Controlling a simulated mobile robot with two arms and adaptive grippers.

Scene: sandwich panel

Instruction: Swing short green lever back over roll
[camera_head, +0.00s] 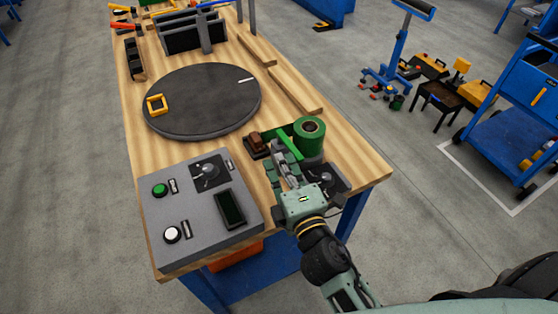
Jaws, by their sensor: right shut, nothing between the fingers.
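The short green lever (289,146) shows as a bright green bar just left of the green roll (310,130). It slants down toward the roll's lower left side; whether it touches the roll I cannot tell. The roll stands upright near the table's right edge, with a dark hole in its top. My right gripper (280,166) reaches in from the lower right. Its fingers are shut and empty, close below and left of the lever, and they hide part of the holder beneath. My left gripper is not in view.
A grey control box (200,222) with buttons fills the table's near left. A dark round turntable (200,118) with a yellow square piece (156,104) lies behind it. A brown block (256,143) sits left of the lever. Wooden strips (294,90) lie along the right edge.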

